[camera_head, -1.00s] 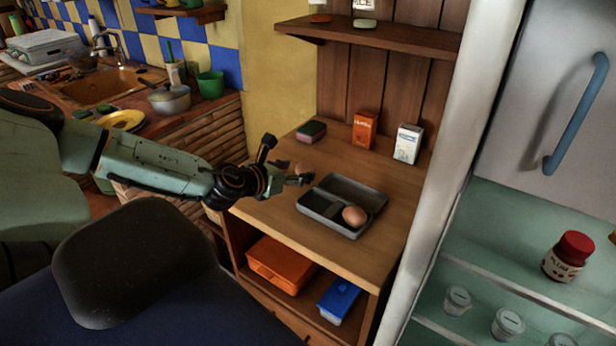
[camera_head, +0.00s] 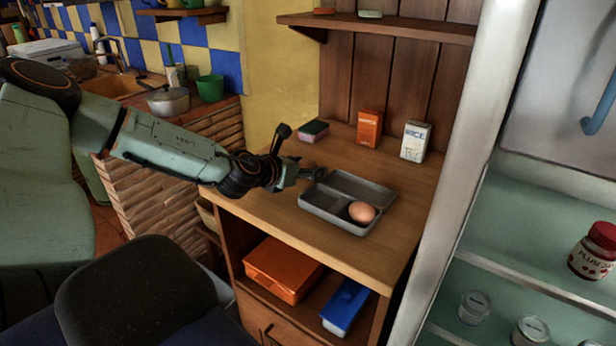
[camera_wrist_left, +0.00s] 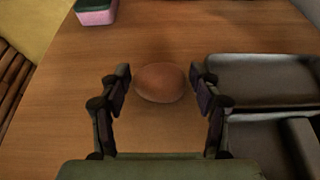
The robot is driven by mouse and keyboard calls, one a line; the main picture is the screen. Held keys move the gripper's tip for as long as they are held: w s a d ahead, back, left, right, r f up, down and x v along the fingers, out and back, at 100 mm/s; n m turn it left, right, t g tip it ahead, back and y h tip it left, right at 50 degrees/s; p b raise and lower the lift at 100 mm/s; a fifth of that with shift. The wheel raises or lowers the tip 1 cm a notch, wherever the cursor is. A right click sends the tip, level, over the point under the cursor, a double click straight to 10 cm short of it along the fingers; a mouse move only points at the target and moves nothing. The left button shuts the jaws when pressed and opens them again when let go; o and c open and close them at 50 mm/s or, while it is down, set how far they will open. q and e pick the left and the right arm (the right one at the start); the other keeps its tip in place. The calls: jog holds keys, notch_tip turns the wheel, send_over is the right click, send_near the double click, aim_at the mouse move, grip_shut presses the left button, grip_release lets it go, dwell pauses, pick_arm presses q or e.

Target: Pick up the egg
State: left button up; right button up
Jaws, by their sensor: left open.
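A brown egg (camera_wrist_left: 160,83) lies on the wooden counter, between the two open fingers of my left gripper (camera_wrist_left: 160,90) in the left wrist view, with small gaps on both sides. In the head view my left gripper (camera_head: 304,170) is low over the counter, left of the grey tray (camera_head: 327,214), and hides this egg. A second egg (camera_head: 361,212) sits in the tray's front right compartment. My right gripper is not in view.
The tray's edge (camera_wrist_left: 262,56) is close to the right finger. A pink and green sponge (camera_head: 313,131), an orange box (camera_head: 369,127) and a rice box (camera_head: 415,141) stand farther back. The fridge (camera_head: 471,130) bounds the counter on the right.

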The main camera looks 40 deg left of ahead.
aim_at(307, 161)
pick_arm(q)
jog(key=shift+w+f, duration=0.15)
jog(key=shift+w, duration=0.2)
jog(key=shift+a, duration=0.1)
jog(key=shift+s, duration=0.1)
jog(key=shift+c, duration=1.3)
jog(key=c, duration=0.3)
jog(key=shift+c, duration=0.2)
notch_tip(307, 161, up, 10)
jog(key=p, duration=1)
